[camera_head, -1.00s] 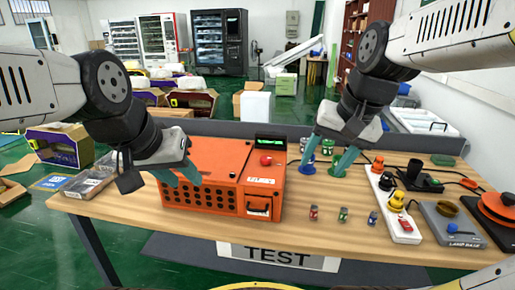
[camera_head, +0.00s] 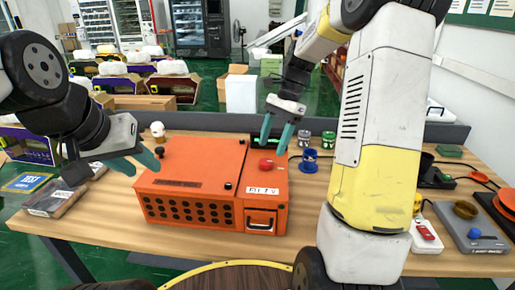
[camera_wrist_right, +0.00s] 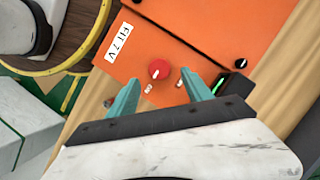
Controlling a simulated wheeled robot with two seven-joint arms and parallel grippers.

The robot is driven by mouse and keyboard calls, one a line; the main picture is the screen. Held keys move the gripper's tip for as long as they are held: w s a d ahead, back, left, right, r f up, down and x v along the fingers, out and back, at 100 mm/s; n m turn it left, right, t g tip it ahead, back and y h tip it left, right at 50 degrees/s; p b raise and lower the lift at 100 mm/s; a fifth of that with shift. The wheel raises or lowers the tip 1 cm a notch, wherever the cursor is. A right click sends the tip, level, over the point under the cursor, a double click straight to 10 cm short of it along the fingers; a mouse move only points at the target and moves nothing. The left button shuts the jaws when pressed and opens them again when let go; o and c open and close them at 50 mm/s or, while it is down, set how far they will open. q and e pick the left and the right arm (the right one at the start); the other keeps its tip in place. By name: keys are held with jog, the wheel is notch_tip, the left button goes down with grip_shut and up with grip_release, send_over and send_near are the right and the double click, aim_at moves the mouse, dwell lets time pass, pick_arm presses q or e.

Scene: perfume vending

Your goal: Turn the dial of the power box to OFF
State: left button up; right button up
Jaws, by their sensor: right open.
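The power box (camera_head: 195,180) is an orange box on the wooden table, with a label and a small drawer on its right part. Its red dial (camera_head: 268,164) sits on the top right; it also shows in the right wrist view (camera_wrist_right: 158,70), with a white pointer mark and small white labels beside it. My right gripper (camera_head: 276,136) is open above and behind the dial; in the right wrist view its teal fingers (camera_wrist_right: 164,94) point toward the dial, one on each side, apparently not touching it. My left gripper (camera_head: 148,168) is at the box's left side, its jaw opening unclear.
Blue (camera_head: 309,160) and green cans stand right of the box. A white power strip (camera_head: 425,235) and a grey lamp base (camera_head: 470,228) lie further right. My right arm hides much of the table's right half. A clear case (camera_head: 62,196) lies at left.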

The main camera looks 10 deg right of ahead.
aim_at(267, 160)
jog(key=shift+x, duration=2.35)
jog(key=shift+c, duration=0.5)
grip_shut()
